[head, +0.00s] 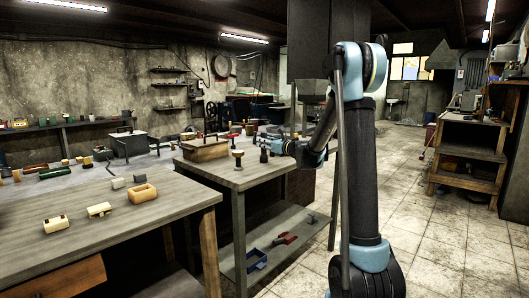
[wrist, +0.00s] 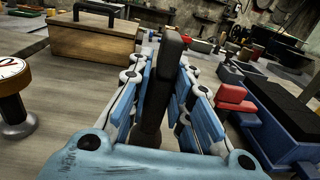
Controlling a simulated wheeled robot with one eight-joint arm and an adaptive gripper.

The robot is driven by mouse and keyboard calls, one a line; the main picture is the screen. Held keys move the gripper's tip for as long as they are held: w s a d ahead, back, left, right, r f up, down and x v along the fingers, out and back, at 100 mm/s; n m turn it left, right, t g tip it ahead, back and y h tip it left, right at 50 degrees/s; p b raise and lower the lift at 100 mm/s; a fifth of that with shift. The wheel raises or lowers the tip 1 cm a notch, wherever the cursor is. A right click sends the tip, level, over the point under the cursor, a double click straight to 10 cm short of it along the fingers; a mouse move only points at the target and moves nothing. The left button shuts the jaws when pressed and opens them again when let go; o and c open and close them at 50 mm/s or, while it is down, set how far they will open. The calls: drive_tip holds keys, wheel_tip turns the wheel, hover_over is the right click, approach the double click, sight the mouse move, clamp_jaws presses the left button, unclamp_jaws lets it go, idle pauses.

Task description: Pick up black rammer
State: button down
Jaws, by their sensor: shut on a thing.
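The black rammer (wrist: 162,90) stands upright between the blue finger pads of my gripper (wrist: 166,88) in the wrist view. My gripper is shut on it, with a pad on each side. Its lower end is partly hidden by the gripper body. In the head view my gripper (head: 270,147) is at the front part of the middle table, with the small dark rammer (head: 264,156) at its tip. I cannot tell whether the rammer touches the table.
A wooden box (wrist: 95,42) with a dark handle stands behind on the table (head: 222,172). A round-topped piece marked in red (wrist: 14,100) stands at left. A red block (wrist: 236,98) and a blue-and-black case (wrist: 278,120) are at right.

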drive_tip(key=shift+r, duration=0.1)
wheel_tip(320, 180, up, 10)
drive_tip(key=shift+f, duration=0.1)
idle(0.4)
